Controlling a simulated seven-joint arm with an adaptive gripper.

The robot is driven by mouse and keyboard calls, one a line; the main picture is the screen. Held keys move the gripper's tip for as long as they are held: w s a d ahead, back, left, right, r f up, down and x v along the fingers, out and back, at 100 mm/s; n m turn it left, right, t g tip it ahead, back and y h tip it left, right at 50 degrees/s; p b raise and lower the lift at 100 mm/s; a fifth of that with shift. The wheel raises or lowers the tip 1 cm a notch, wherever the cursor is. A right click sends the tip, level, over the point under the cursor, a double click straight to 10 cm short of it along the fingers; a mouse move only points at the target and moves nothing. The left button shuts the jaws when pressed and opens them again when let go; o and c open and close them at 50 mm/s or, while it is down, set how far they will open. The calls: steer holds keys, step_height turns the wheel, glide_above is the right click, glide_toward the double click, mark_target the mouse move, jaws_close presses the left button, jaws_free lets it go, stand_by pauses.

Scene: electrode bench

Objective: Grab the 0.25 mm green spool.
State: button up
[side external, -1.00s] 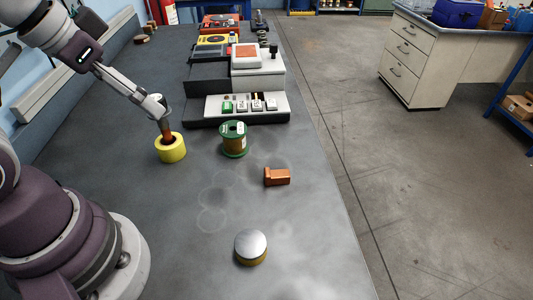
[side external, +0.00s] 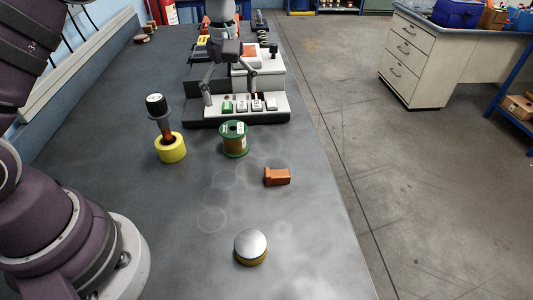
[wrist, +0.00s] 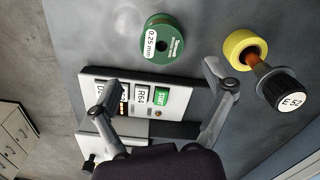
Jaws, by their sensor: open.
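The green spool (side external: 234,139) stands upright on the dark bench, wound with brown wire. In the wrist view its green top (wrist: 172,35) carries a white "0.25 mm" label. My gripper (side external: 229,97) is open and empty, above the white button panel, behind the spool. In the wrist view my gripper's fingertips (wrist: 160,76) are spread wide over the panel, and the spool is beyond them at the top, apart from both fingers.
A black-capped electrode (wrist: 284,91) marked "E 52" stands in a yellow ring (side external: 171,149) left of the spool. The button panel (side external: 247,106) stands close behind the spool. An orange block (side external: 278,177) and a silver-topped disc (side external: 251,247) lie nearer. The front bench is mostly clear.

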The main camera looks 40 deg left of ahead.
mark_target(233, 128)
steer(key=f, duration=1.1)
steer(key=shift+a+f, duration=0.15)
steer(key=shift+a, duration=0.1)
steer(key=shift+w, duration=0.1)
steer(key=c, duration=1.2)
